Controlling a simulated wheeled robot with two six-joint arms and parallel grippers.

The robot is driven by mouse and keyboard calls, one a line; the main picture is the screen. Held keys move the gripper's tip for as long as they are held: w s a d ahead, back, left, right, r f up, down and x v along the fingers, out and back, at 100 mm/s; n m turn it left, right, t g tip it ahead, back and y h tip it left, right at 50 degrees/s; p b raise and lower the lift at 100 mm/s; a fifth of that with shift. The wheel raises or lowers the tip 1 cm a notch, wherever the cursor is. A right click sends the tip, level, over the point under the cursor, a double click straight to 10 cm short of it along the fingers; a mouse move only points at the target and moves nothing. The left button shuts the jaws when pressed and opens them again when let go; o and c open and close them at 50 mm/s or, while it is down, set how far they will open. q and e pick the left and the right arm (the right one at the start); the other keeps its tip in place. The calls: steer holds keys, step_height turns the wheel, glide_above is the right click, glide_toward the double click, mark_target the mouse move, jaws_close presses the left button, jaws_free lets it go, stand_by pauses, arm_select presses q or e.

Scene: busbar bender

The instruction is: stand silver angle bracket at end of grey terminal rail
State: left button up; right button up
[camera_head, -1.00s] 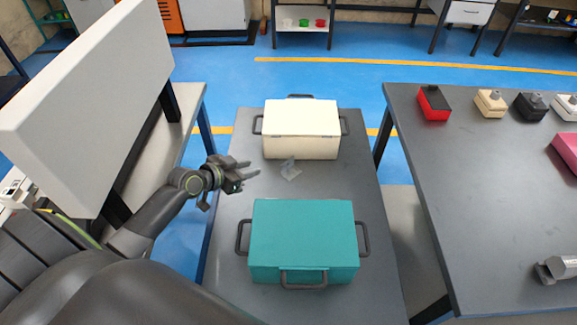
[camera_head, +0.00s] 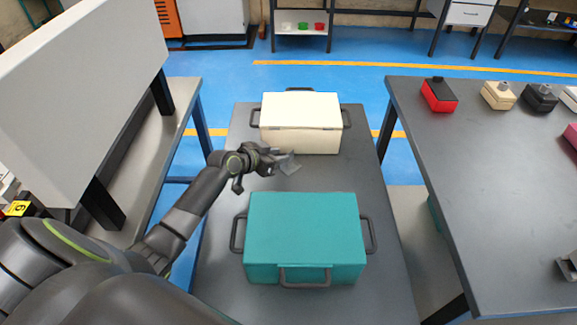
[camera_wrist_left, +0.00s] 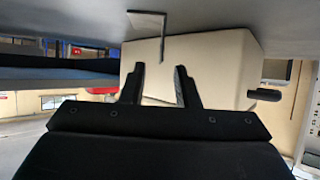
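The small silver angle bracket (camera_head: 291,167) stands on the narrow dark table (camera_head: 235,185), just in front of the cream case. My left gripper (camera_head: 280,156) is right beside the bracket, reaching in from the left. In the left wrist view its two fingers (camera_wrist_left: 159,70) are apart, with the L-shaped bracket (camera_wrist_left: 148,20) ahead of them and one leg pointing in line with the gap. I cannot tell whether the fingers touch it. I cannot make out a grey terminal rail. My right gripper is out of view.
The cream case (camera_head: 300,123) is close behind the bracket and the teal case (camera_head: 304,235) is in front. A large white panel (camera_head: 80,95) stands at the left. A wider dark table (camera_head: 480,180) at the right holds several small boxes.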

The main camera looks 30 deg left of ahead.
mark_target(291, 162)
arm_select(q)
steer(key=b+x, duration=0.2)
steer(key=x, duration=0.1)
steer(key=shift+w+f, duration=0.2)
steer(key=shift+f, duration=0.2)
steer(key=shift+w+d+f+b, duration=0.15)
steer(key=shift+w+b, duration=0.25)
steer(key=shift+b, duration=0.05)
jaws_close()
